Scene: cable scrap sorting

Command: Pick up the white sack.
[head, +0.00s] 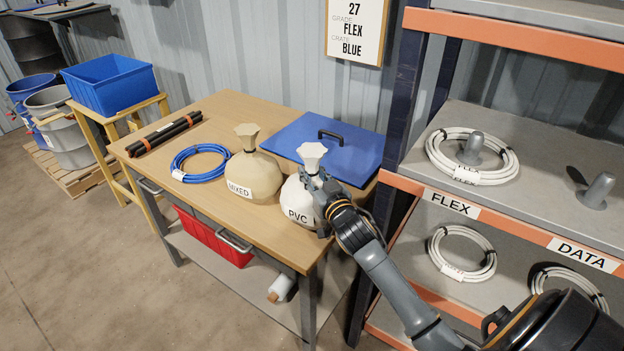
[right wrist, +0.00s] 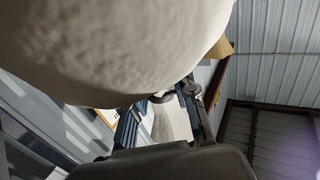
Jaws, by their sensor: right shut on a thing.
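The white sack (head: 299,205), with a PVC label and a tied top, stands upright on the wooden table (head: 235,106) near its right front corner. My right gripper (head: 313,180) is at the sack's neck, just below the flared top, and is shut on it. In the right wrist view the sack's pale body (right wrist: 120,40) fills the upper left, and my right gripper's fingers (right wrist: 165,105) reach to its narrow neck. I cannot tell whether the sack's base is touching the table. My left gripper is not in view.
A beige sack (head: 253,172) labelled MIXED stands close on the left. A blue lid (head: 335,145) lies behind. A blue cable coil (head: 200,162) and black rods (head: 165,133) lie further left. The shelf rack (head: 400,180) with white coils stands close on the right.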

